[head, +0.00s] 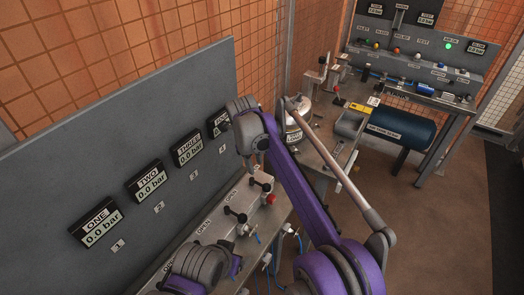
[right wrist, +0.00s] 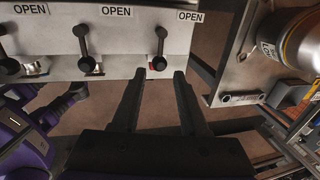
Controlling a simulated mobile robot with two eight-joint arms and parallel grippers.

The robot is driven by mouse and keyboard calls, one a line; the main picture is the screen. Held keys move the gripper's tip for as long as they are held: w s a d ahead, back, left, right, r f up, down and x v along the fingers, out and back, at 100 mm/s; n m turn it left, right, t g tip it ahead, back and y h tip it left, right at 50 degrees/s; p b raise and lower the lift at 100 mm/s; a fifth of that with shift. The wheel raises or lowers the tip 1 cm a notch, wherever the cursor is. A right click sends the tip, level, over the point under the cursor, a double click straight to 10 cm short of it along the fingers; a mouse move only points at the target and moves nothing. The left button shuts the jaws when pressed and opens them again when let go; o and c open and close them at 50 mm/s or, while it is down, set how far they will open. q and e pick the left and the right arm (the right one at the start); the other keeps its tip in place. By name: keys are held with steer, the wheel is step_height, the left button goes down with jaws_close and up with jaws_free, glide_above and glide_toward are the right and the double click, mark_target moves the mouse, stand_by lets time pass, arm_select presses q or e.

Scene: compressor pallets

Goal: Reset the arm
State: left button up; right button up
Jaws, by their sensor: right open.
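My right arm, purple with grey joints, reaches up from the bottom right of the head view and bends down at the wrist. Its right gripper (head: 256,168) hangs over the far end of the valve bench. In the right wrist view the right gripper's two dark fingers (right wrist: 160,74) are apart with nothing between them. The fingertips are close to the row of black valve handles (right wrist: 161,42) and apart from them as far as I can tell. Grey and purple links of my left arm show at the bottom of the head view; its gripper fingers do not show.
A grey panel (head: 60,180) with several pressure gauges (head: 149,183) stands at the left. The metal bench (head: 205,230) below it carries valves marked OPEN. A silver canister (head: 297,112), a blue tank (head: 400,127) and another control panel (head: 430,55) stand beyond. Brown floor (head: 430,220) is free at right.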

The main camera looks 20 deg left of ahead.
steer(key=shift+d, duration=0.1)
steer(key=s+d+r+n, duration=0.2)
steer(key=d+n, duration=0.1)
steer(key=d, duration=0.5)
steer(key=s+d+r+n+t, duration=0.1)
steer(key=s+d+n, duration=0.2)
steer(key=d, duration=0.4)
steer(key=s+d+r+n, duration=0.2)
steer(key=d+n, duration=0.1)
steer(key=d, duration=0.5)
steer(key=s+d+f+n+t, duration=0.1)
steer(key=s+d+f+n, duration=0.4)
steer(key=s+d, duration=0.3)
steer(key=s+d+f+n+t, duration=0.1)
steer(key=s+d+f+n, duration=0.4)
steer(key=s, duration=0.7)
steer(key=d+n, duration=0.2)
steer(key=d, duration=0.1)
steer(key=shift+s+f+t+y, duration=0.25)
steer(key=shift+t+y, duration=0.05)
